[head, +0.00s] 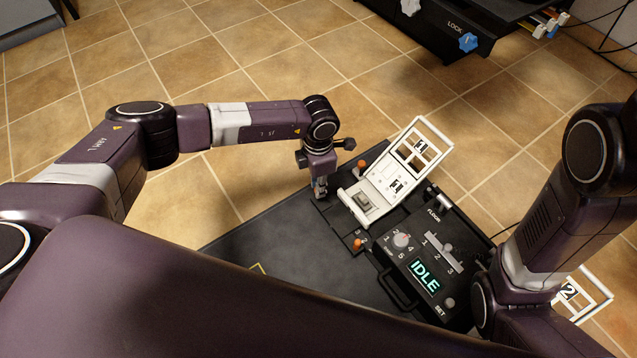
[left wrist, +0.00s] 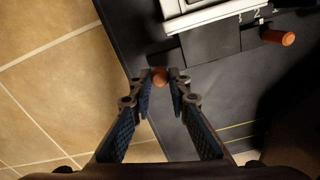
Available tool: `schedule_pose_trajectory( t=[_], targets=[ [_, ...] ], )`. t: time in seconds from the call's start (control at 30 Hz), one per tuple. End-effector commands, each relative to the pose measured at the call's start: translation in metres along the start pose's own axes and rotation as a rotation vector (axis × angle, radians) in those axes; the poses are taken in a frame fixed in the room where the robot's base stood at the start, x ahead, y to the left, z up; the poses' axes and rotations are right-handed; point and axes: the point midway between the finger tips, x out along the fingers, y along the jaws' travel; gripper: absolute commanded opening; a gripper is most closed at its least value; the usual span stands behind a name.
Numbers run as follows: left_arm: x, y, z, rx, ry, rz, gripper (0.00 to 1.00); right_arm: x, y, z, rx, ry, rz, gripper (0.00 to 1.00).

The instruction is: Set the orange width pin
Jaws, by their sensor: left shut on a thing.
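An orange pin (left wrist: 159,77) shows between the fingertips of my left gripper (left wrist: 160,82) in the left wrist view, near the edge of the black base plate. The fingers are shut on it from both sides. In the head view my left gripper (head: 320,187) points down at the plate's left edge, beside the white pedal (head: 372,205) marked 1; the held pin is hard to make out there. Two other orange pins stand near the pedal, one behind it (head: 361,164) and one in front (head: 357,244). One other orange pin (left wrist: 278,38) shows in the wrist view. My right gripper is out of sight.
A black control box (head: 400,272) with a green IDLE display, a knob and a slider stands right of the pedal. A second white pedal (head: 590,300), marked 2, is partly behind my right arm. A black unit marked LOCK (head: 440,35) is at the back. Tiled floor lies left.

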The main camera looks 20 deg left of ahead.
Motion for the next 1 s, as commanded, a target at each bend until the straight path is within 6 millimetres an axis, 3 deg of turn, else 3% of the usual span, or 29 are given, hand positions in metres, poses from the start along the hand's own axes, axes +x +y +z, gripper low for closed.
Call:
schedule_pose_trajectory(
  t=[0.2, 0.23, 0.4, 0.73, 1.0],
  targets=[
    [-0.005, 0.002, 0.002, 0.001, -0.003, 0.002, 0.00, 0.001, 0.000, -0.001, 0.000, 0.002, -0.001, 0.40],
    [-0.005, 0.002, 0.002, 0.001, -0.003, 0.002, 0.18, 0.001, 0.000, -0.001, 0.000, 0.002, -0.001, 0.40],
    [-0.004, 0.002, 0.002, 0.001, -0.003, 0.002, 0.34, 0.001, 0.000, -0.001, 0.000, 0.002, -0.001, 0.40],
    [-0.008, 0.002, 0.002, 0.000, -0.003, 0.003, 0.34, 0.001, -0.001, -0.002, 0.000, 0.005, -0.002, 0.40],
    [-0.057, 0.002, 0.002, 0.001, -0.005, 0.004, 0.34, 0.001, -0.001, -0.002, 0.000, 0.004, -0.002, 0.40]
  ],
)
